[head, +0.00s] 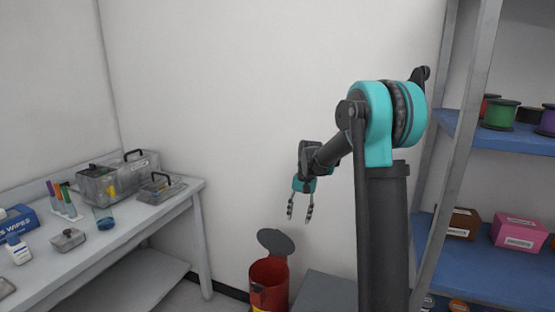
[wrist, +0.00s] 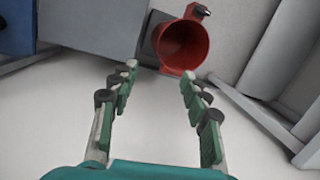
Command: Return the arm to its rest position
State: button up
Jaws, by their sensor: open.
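My gripper (head: 300,208) hangs from my arm in the head view, pointing down in front of the white wall, to the right of the table. In the wrist view my gripper (wrist: 157,80) shows two green-padded fingers spread apart with nothing between them. A red bin (head: 268,283) stands on the floor below it with its grey lid raised. In the wrist view the open red bin (wrist: 181,46) lies beyond the fingertips and looks empty inside.
A white table (head: 118,240) at the left holds clear cases (head: 105,187), marker pens (head: 62,200) and a wipes box (head: 17,220). A blue-shelved rack (head: 500,135) with spools and boxes (head: 520,229) stands at the right. A grey box (head: 325,290) sits beside the bin.

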jog(key=s+d+f+n+t, duration=0.1)
jog(key=s+d+f, duration=0.1)
jog(key=s, duration=0.7)
jog(key=s+d+f+n+t+h, duration=0.1)
jog(key=s+d, duration=0.4)
jog(key=s, duration=0.5)
jog(key=s+d+f+n+t, duration=0.1)
jog(key=s+d+f+t, duration=0.2)
jog(key=s, duration=0.7)
jog(key=shift+d+f+h, duration=0.3)
jog(key=shift+d+f, duration=0.25)
jog(key=shift+c, duration=0.6)
